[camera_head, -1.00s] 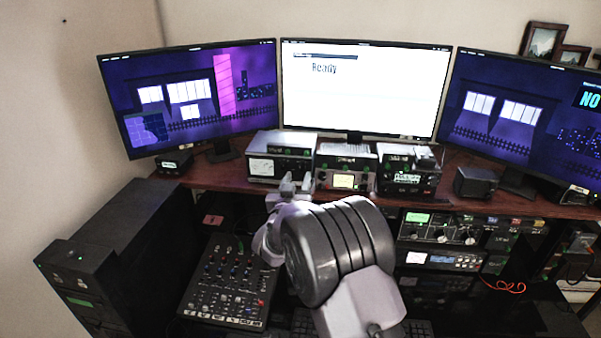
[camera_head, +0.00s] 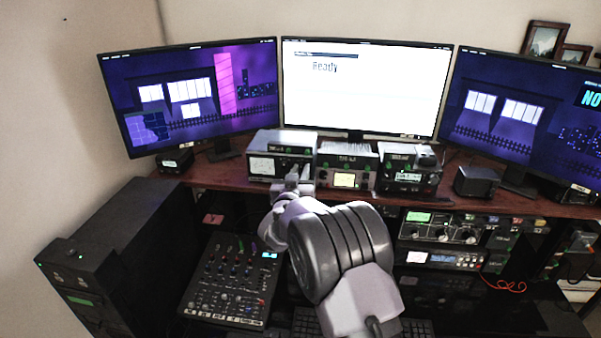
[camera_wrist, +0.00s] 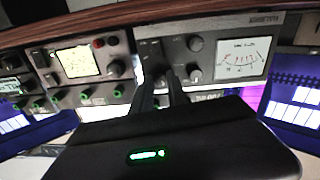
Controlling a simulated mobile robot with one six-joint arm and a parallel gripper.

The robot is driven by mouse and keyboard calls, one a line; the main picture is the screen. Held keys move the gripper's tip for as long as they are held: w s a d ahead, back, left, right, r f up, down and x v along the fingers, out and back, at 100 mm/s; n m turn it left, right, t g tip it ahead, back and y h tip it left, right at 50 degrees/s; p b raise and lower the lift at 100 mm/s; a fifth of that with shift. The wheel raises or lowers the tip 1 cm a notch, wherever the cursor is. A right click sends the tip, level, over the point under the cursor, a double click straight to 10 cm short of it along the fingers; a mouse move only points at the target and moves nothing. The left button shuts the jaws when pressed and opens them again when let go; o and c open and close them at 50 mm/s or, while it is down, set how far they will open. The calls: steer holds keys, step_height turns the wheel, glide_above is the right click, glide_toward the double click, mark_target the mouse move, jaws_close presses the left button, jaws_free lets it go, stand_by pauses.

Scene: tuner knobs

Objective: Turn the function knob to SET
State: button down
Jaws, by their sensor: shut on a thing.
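The tuner (camera_head: 262,167) is a grey box with a white meter, standing at the left of the row of units below the middle monitor. In the wrist view, which looks upside down, its front panel shows the meter (camera_wrist: 242,58) at right and several dark knobs at left. My gripper (camera_head: 293,175) reaches the tuner's right part. In the wrist view my gripper (camera_wrist: 162,82) has its two dark fingers close together at the panel, shut on a small knob that they mostly hide. Two other knobs, an upper one (camera_wrist: 195,43) and a lower one (camera_wrist: 195,73), sit beside the fingers. The knob labels are too small to read.
A second unit with a lit yellowish screen (camera_head: 344,180) stands close to the tuner's right. A third unit (camera_head: 408,177) is beyond it. The wooden shelf edge (camera_head: 222,184) runs below them. A mixer (camera_head: 225,290) lies lower left.

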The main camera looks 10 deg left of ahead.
steer(key=m+b, duration=0.1)
steer(key=b, duration=0.2)
steer(key=shift+f+m+b, duration=0.25)
steer(key=shift+m+b, duration=0.05)
steer(key=shift+m, duration=0.1)
steer(key=m+b, duration=0.2)
steer(key=b, duration=0.1)
steer(key=m+b, duration=0.1)
steer(key=b, duration=0.1)
steer(key=m+b, duration=0.2)
steer(key=shift+r+m, duration=0.25)
steer(key=shift+m, duration=0.05)
steer(key=shift+r, duration=0.1)
steer(key=c, duration=1.3)
jaws_free()
